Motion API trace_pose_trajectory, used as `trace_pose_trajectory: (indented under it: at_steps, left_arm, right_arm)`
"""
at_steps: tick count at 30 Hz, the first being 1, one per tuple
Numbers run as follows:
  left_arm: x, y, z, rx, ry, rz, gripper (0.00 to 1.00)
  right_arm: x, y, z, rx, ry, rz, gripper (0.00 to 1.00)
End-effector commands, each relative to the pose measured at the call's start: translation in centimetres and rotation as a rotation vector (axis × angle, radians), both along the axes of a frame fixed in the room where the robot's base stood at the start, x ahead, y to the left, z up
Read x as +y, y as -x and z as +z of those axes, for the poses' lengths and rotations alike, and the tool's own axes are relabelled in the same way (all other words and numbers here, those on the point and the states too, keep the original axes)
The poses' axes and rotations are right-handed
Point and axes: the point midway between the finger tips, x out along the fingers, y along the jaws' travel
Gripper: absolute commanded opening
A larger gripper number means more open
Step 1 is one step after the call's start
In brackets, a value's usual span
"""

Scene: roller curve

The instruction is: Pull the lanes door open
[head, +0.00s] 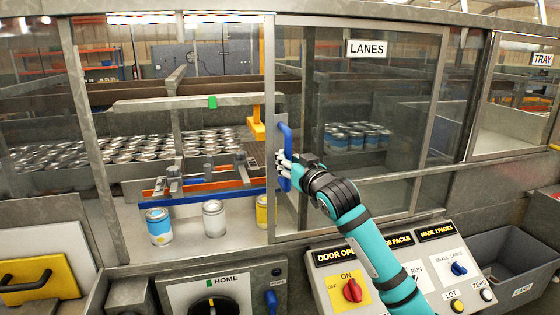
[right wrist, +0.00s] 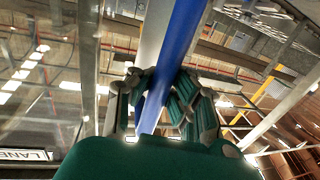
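The lanes door (head: 378,110) is a clear panel in a grey metal frame with a LANES sign (head: 367,49) at its top. A blue vertical bar handle (head: 285,137) is on its left edge. My right gripper (head: 284,166) is at the lower part of this handle. In the right wrist view its fingers (right wrist: 160,95) close in from both sides on the blue bar (right wrist: 178,50), which runs between them. The door panel stands to the right of a bay that looks unglazed. My left gripper is not in view.
Paint cans (head: 214,218) stand at the front of the bay, with many more cans (head: 130,148) behind. A control panel (head: 385,268) with knobs lies below my right arm. A grey bin (head: 515,262) is at the lower right.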

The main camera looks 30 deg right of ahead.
Motion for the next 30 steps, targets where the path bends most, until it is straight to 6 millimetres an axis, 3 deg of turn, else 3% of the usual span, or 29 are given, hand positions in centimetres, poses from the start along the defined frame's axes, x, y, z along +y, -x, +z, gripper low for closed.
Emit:
trace_pose_trajectory:
  at_steps: [1, 5, 14, 23, 30]
  left_arm:
    - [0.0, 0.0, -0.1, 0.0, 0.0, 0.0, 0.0]
    - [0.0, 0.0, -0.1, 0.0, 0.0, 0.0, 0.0]
    - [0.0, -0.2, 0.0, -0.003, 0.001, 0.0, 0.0]
    - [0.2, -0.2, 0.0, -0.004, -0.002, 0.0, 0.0]
    - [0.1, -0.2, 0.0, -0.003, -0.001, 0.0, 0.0]
  right_arm:
    - [0.3, -0.1, -1.1, 0.022, -0.008, 0.005, 0.0]
    - [0.3, -0.1, -1.1, 0.022, -0.008, 0.005, 0.0]
    - [0.2, -0.1, -0.7, 0.015, -0.005, 0.003, 0.41]
    - [0.1, 0.1, -0.5, 0.01, -0.003, 0.001, 0.42]
    - [0.5, 3.3, -0.5, 0.009, 0.0, 0.002, 0.42]
